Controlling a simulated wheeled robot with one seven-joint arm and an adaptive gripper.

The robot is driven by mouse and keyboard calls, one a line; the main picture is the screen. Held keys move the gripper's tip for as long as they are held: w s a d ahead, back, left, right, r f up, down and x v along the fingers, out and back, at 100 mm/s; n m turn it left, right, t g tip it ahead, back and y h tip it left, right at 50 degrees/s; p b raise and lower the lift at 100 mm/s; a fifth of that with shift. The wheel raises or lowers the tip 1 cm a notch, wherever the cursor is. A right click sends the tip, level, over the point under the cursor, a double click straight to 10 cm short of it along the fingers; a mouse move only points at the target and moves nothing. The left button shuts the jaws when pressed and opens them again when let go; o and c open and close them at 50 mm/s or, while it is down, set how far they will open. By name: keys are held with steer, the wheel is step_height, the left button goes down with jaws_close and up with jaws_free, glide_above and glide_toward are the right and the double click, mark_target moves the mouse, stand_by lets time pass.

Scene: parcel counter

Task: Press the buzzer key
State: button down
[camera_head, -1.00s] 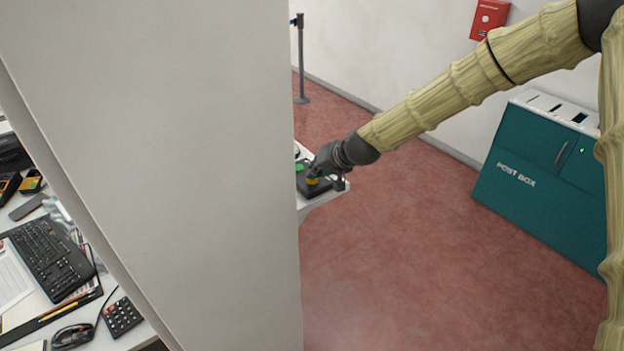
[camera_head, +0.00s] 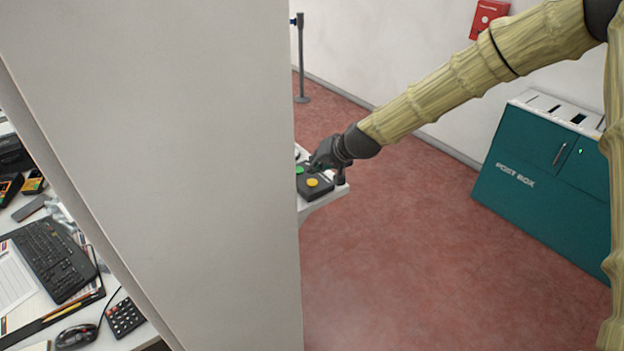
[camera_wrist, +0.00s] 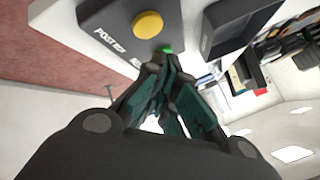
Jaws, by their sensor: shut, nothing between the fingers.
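A dark key box (camera_head: 318,192) with a yellow key (camera_head: 313,182) and a green key (camera_head: 299,170) sits on a small white shelf, partly cut off by a pale pillar. In the wrist view, the yellow key (camera_wrist: 147,25) is beside printing that reads "POST BOX". The green key (camera_wrist: 168,48) is mostly hidden behind my fingertips, and its label is partly covered. My gripper (camera_wrist: 160,62) is shut and empty, with its fingertips close to the green key; I cannot tell whether they touch it. In the head view, my gripper (camera_head: 316,163) is just right of the green key.
A tall pale pillar (camera_head: 160,160) fills the middle left and hides part of the shelf (camera_head: 318,207). A dark tray (camera_wrist: 235,25) lies beside the key box. A teal post box (camera_head: 535,175) stands at the right. The red floor between is clear.

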mark_target(315, 180)
steer(key=shift+r+p, duration=1)
steer(key=shift+r, duration=1.05)
